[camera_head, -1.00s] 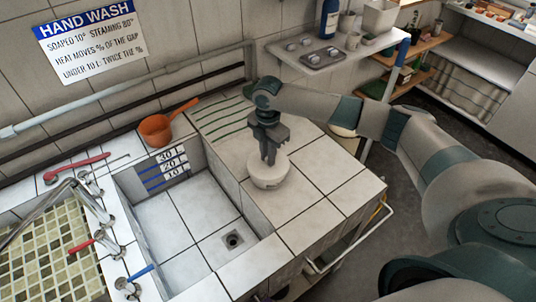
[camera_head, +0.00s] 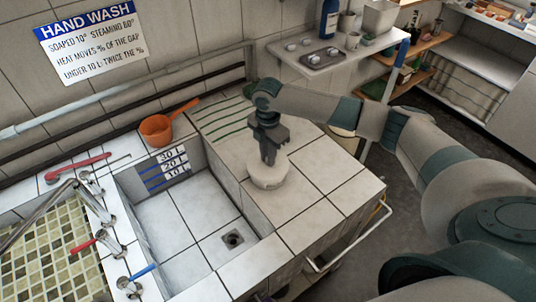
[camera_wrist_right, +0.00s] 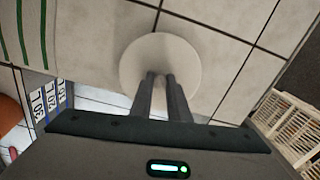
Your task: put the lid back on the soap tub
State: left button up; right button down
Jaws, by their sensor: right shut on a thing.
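The white round lid (camera_wrist_right: 134,68) shows from above as a pale disc in the right wrist view. My right gripper (camera_head: 268,162) points straight down over it, and its fingers are close together at the disc's middle in the wrist view (camera_wrist_right: 161,80). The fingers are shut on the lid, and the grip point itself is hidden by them. The pale soap tub (camera_head: 269,182) stands on the tiled counter right of the basin, directly under the lid. Lid and tub look lined up, with no clear gap. My left gripper is not in view.
The sunken tiled basin (camera_head: 190,225) with a drain lies left of the tub. An orange dipper (camera_head: 157,130) rests on the ledge behind it. Taps with red and blue levers line the left. Counter tiles around the tub are clear. A shelf (camera_head: 340,52) with small items stands behind.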

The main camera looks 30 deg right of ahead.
dwell(0.4)
jog(key=c, duration=1.1)
grip_release()
jog(key=shift+r, duration=0.1)
jog(key=shift+r+p, duration=3.4)
jog(key=shift+p, duration=0.2)
grip_shut()
jog(key=shift+f+b, duration=1.2)
jog(key=shift+f, duration=1.65)
